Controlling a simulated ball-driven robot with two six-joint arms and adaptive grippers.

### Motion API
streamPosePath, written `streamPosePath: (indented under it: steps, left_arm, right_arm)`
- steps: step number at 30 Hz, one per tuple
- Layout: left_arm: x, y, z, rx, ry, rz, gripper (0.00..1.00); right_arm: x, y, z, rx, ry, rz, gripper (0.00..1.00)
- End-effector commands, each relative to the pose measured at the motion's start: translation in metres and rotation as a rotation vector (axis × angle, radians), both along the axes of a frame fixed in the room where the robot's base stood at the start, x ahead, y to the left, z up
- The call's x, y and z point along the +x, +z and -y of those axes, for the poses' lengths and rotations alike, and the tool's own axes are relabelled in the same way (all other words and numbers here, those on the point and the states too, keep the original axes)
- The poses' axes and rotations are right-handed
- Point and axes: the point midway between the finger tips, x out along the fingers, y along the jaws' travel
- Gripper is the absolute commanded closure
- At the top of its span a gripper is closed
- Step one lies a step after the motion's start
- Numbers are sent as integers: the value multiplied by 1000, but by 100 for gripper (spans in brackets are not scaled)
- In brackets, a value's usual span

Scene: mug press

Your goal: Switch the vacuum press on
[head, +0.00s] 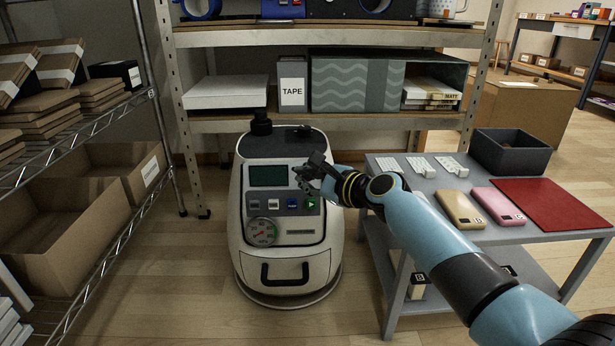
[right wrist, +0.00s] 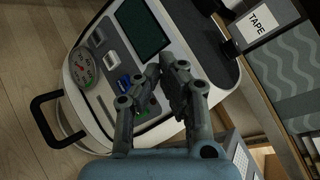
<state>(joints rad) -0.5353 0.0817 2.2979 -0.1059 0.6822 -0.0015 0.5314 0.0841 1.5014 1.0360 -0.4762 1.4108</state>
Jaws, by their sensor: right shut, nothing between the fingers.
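The vacuum press (head: 285,270) is a white rounded machine standing on the floor in front of the shelving. Its front panel has a dark green screen (head: 268,176), a row of small buttons including a blue one (head: 292,204) and a green one with a white mark (head: 311,204), and a round gauge (head: 262,232). My right gripper (head: 303,174) is shut and empty, in front of the panel's upper right, above the green button in the picture. In the right wrist view the shut fingers (right wrist: 164,68) lie beside the screen (right wrist: 137,28) and partly cover the green button. My left gripper is out of view.
A grey table (head: 440,238) with phones, a red mat (head: 540,204) and a dark bin (head: 510,152) stands right of the press. A wire rack with cardboard boxes (head: 65,225) stands at left. Shelving with a TAPE box (head: 293,92) is behind. The floor left of the press is clear.

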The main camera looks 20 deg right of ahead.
Motion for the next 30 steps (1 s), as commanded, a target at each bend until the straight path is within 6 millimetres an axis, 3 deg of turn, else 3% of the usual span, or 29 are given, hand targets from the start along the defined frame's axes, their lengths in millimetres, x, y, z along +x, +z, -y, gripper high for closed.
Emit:
streamPosePath:
  steps: [21,30]
  left_arm:
    - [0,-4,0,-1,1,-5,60]
    - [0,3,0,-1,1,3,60]
  right_arm:
    - [8,-3,3,0,1,-1,100]
    - [3,1,1,1,0,1,100]
